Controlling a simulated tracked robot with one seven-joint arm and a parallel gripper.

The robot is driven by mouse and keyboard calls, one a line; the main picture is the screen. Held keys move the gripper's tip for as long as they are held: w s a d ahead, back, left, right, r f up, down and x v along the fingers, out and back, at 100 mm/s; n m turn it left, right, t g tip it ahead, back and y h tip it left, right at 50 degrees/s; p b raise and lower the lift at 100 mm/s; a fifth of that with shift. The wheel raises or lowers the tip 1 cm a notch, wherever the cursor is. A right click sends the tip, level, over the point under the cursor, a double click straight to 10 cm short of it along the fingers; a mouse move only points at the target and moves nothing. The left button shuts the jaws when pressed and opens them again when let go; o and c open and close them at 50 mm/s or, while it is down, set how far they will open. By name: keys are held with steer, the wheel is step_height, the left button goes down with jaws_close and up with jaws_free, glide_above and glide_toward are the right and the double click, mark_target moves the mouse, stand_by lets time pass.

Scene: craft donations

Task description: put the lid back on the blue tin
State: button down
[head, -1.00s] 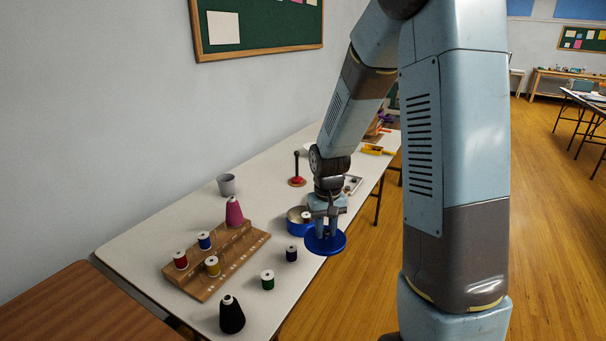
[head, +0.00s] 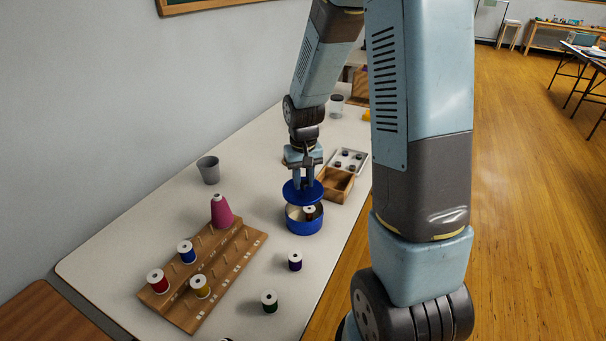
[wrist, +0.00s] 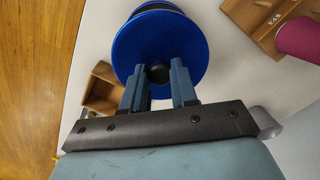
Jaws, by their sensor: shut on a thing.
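My gripper (head: 303,183) points down and is shut on the black knob (wrist: 158,73) of the blue lid (head: 293,195). The lid is held above the tin, over its back part, with a gap that leaves the front of the opening visible. In the wrist view the lid (wrist: 135,45) hides most of the tin, and only a blue rim (wrist: 155,6) shows past its upper edge.
A wooden box (head: 337,186) and a white tray (head: 350,157) stand behind the tin. A spool rack (head: 215,268) with a magenta cone (head: 221,211) is at left. A grey cup (head: 208,170) is farther back.

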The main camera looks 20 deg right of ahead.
mark_target(304, 189)
steer(key=shift+d+f, duration=0.1)
steer(key=shift+f, duration=2.75)
steer(key=shift+s+f, duration=0.15)
stand_by(0.4)
steer(key=c, duration=0.8)
jaws_free()
steer(key=shift+o, duration=0.3)
steer(key=o, duration=0.4)
